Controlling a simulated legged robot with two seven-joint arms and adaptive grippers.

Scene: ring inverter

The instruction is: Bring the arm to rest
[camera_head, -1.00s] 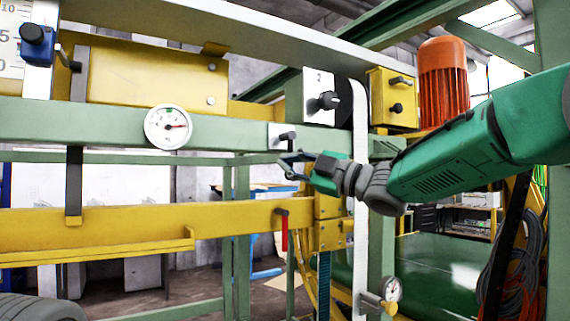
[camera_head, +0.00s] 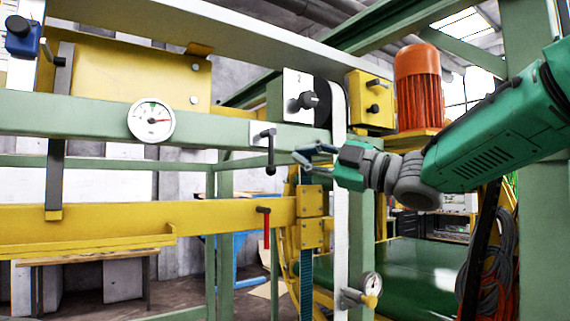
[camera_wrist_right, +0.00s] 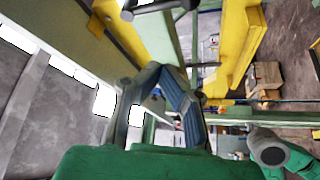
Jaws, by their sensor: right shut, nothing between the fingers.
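My right gripper (camera_head: 308,157) is in the middle of the head view, at the end of my green arm coming in from the right. Its fingers are shut and hold nothing. It is in front of the machine frame, a little right of a black handle (camera_head: 270,152) that hangs down from a white plate, with a visible gap between them in the picture. In the right wrist view its fingers (camera_wrist_right: 172,78) meet in front of the green beam, with the yellow beam (camera_wrist_right: 237,45) beyond. My left gripper is in neither view.
A round gauge (camera_head: 151,121) is on the green crossbeam (camera_head: 60,111). A red-handled lever (camera_head: 266,230) hangs at the yellow beam (camera_head: 110,215). A black knob (camera_head: 307,100), a yellow box (camera_head: 369,99), an orange motor (camera_head: 419,88) and a lower gauge (camera_head: 370,284) are near my right arm.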

